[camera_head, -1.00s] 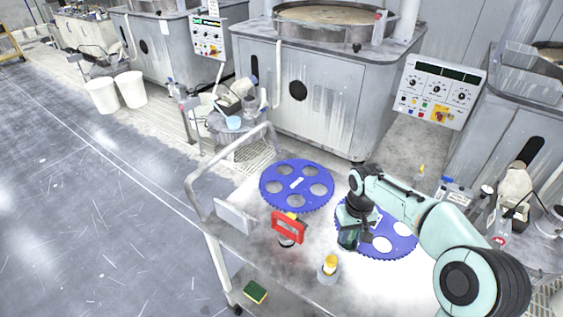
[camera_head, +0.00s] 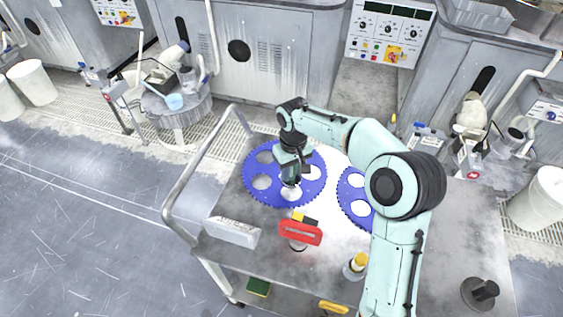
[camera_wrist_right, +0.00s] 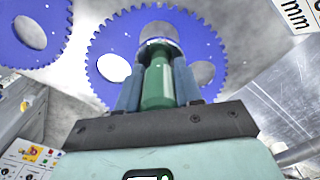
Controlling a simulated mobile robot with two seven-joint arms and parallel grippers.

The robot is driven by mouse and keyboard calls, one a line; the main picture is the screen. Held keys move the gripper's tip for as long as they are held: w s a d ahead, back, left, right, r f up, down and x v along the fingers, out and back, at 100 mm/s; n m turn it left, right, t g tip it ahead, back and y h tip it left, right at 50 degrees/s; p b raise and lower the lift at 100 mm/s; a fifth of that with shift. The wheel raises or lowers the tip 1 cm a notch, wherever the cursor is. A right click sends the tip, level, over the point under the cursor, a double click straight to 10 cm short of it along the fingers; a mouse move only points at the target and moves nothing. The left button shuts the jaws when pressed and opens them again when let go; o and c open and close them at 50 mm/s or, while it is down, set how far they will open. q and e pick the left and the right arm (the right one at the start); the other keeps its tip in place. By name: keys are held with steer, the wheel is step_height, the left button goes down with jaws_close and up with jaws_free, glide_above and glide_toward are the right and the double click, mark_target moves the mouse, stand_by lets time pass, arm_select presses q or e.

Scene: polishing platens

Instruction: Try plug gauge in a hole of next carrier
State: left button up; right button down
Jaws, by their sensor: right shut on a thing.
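My right gripper (camera_head: 290,180) is shut on the plug gauge, whose green handle (camera_wrist_right: 158,82) and metal end (camera_wrist_right: 159,36) show between the fingers in the right wrist view. The gauge points down over the near part of the left blue toothed carrier (camera_head: 256,190), at one of its round holes. That carrier also shows in the right wrist view (camera_wrist_right: 112,42). I cannot tell whether the metal end is in the hole or just above it. A second blue carrier (camera_head: 349,196) lies to the right, partly hidden by my right arm. My left gripper is not in view.
The carriers lie on a metal cart with a rail (camera_head: 180,185). Near its front are a red-framed item (camera_head: 300,232), a grey box (camera_head: 232,232) and a yellow-capped bottle (camera_head: 355,265). A dark knobbed weight (camera_head: 482,292) stands at the right. A sponge (camera_head: 258,287) lies lower down.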

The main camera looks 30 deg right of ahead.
mark_target(292, 181)
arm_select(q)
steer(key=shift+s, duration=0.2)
arm_select(e)
steer(key=shift+s+r, duration=0.1)
steer(key=shift+s, duration=0.1)
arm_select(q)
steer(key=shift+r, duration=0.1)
arm_select(e)
steer(key=shift+f, duration=0.35)
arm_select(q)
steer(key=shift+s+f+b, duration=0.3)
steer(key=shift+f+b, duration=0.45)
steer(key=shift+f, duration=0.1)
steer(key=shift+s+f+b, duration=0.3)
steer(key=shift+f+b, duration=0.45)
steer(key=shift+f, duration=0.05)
arm_select(e)
steer(key=shift+f, duration=2.5)
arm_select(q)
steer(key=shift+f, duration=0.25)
arm_select(e)
steer(key=shift+f, duration=0.5)
steer(key=c, duration=0.7)
jaws_free()
steer(key=shift+o, duration=0.2)
